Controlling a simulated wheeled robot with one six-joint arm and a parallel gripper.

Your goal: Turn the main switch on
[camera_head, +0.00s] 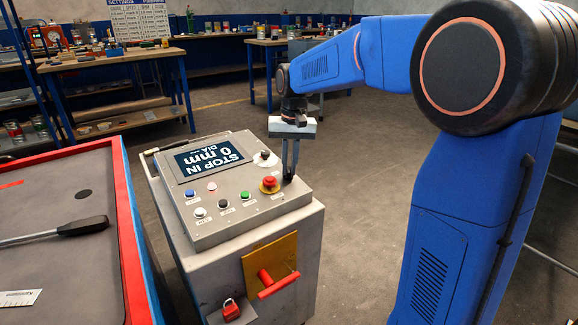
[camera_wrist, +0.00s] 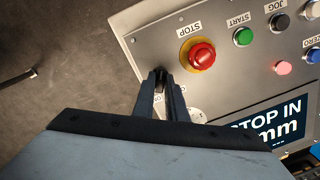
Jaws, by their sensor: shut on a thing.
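A red handle (camera_head: 276,285) sits on a yellow plate (camera_head: 262,262) on the front of the grey control cabinet (camera_head: 290,245). It looks like a main switch, but no label is readable. My gripper (camera_head: 289,178) points down at the right edge of the sloped control panel (camera_head: 190,222), beside the red STOP button (camera_head: 270,183). In the wrist view my gripper (camera_wrist: 160,78) is closed around a small dark part between its fingertips, left of the STOP button (camera_wrist: 200,56). The fingers hide most of that part.
A round dial (camera_head: 265,158) and several coloured buttons lie close by on the panel. A red-edged bench (camera_head: 125,220) with a black-handled tool (camera_head: 83,226) stands left. Open floor (camera_head: 350,190) lies right of the cabinet.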

